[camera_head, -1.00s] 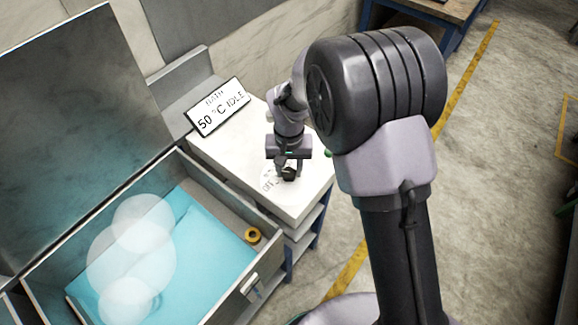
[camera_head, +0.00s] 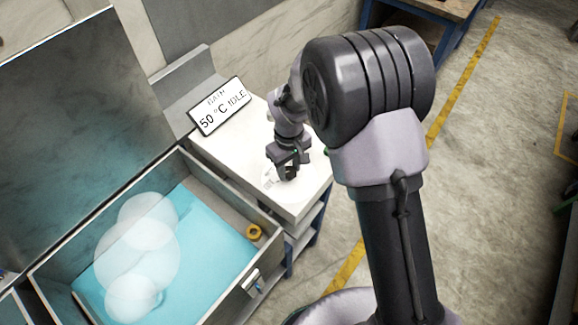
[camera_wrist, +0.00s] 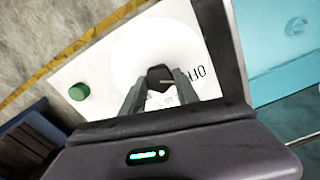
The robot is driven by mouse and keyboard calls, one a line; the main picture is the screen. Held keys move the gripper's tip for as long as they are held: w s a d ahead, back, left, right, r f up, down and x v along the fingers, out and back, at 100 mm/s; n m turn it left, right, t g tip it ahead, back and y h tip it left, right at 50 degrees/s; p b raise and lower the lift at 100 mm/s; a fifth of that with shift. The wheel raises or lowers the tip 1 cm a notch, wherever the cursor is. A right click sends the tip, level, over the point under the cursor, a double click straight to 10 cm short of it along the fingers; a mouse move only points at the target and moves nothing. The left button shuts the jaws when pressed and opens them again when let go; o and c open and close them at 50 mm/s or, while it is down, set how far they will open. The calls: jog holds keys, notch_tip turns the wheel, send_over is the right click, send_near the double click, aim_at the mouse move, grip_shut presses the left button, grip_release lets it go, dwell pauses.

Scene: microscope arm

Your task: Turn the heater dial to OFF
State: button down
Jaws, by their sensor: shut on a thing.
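The heater dial is a small black knob (camera_wrist: 160,76) on a round white plate (camera_wrist: 140,52), seen in the wrist view. Dark lettering, partly hidden by a finger, shows on the plate to the right of the knob. My gripper (camera_wrist: 160,86) is shut on the knob, one finger on each side. In the head view my gripper (camera_head: 286,173) points down at the white top of the stand and mostly hides the knob. A sign (camera_head: 220,106) behind it reads BATH 50 °C IDLE.
A green round button (camera_wrist: 79,91) sits on the white top (camera_wrist: 95,65) beside the dial plate.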

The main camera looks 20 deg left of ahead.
aim_at(289, 171)
dwell(0.5)
jog(key=c, duration=0.9)
grip_release()
notch_tip(289, 171, up, 18)
jog(key=p, duration=0.4)
jog(key=shift+f, duration=0.25)
jog(key=s+d+r+m+t+y+b, duration=0.1)
jog(key=s+d+m+b, duration=0.25)
jog(key=d, duration=0.25)
jog(key=s+d+r+m+t+b, duration=0.1)
jog(key=s+d+r+m+b, duration=0.1)
jog(key=s+d+m+b, duration=0.3)
jog(key=s+d+r+m+t+y+b, duration=0.1)
jog(key=d+t+b, duration=0.15)
jog(key=d, duration=0.55)
jog(key=s+d+f+m+t+b, duration=0.1)
jog(key=s+d+f+m+b, duration=0.2)
jog(key=s, duration=0.5)
jog(key=shift+s+d+f+m+b, duration=0.15)
jog(key=shift+d+f+m+b, duration=0.3)
jog(key=shift+m, duration=0.8)
